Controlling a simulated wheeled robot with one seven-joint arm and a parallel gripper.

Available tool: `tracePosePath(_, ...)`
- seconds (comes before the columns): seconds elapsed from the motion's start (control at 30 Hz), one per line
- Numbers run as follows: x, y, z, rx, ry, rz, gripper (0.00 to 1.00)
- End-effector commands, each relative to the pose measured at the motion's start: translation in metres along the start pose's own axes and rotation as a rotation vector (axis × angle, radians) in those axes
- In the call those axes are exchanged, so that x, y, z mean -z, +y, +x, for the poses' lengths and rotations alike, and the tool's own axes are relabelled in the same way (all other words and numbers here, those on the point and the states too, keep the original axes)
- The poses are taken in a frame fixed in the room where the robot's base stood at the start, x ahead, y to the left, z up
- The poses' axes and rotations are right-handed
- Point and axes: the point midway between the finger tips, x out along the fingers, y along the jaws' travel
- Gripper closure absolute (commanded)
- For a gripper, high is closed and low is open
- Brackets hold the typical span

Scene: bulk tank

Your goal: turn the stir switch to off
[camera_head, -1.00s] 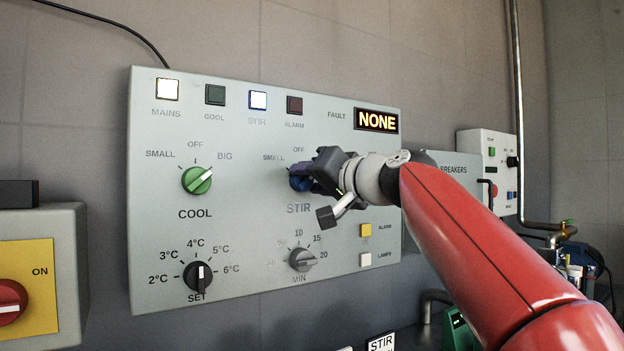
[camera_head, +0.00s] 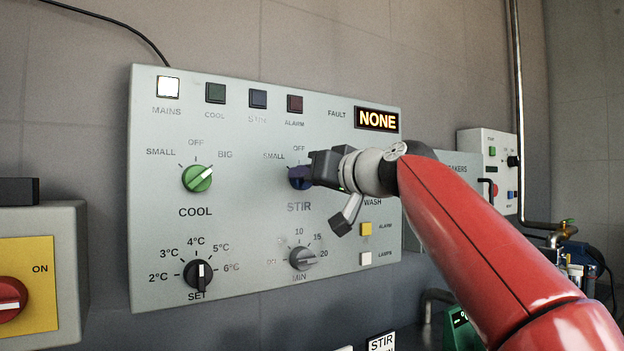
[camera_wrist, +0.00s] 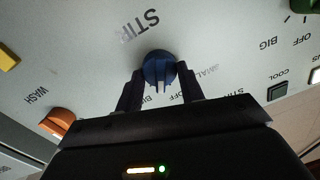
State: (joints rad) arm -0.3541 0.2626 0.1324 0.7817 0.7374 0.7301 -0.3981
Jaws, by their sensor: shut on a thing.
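The blue stir switch (camera_head: 299,177) is a round knob above the STIR label, right of the middle of the grey control panel (camera_head: 245,270). My gripper (camera_head: 308,172) is at the knob, reaching in from the right and covering part of it and the marks to its right. In the wrist view the blue knob (camera_wrist: 158,68) sits between the two dark fingers of my gripper (camera_wrist: 160,80), which is shut on it. The knob's ridge points toward the OFF lettering, as far as I can see. The stir lamp (camera_head: 258,99) is dark.
The green COOL knob (camera_head: 197,178) is to the left. The SET knob (camera_head: 198,274) and MIN knob (camera_head: 302,258) are below. An orange knob (camera_wrist: 58,122) by WASH shows in the wrist view. The fault display (camera_head: 377,119) reads NONE.

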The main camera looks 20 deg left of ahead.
Motion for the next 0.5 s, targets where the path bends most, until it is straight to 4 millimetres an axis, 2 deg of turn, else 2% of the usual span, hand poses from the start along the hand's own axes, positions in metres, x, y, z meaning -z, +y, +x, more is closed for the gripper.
tracePosePath(0.2, 0.0002, -0.0007, 0.0001, -0.01, -0.014, -0.187, 0.85)
tracePosePath(0.5, 0.0004, -0.0014, 0.0001, -0.021, -0.028, -0.378, 0.85)
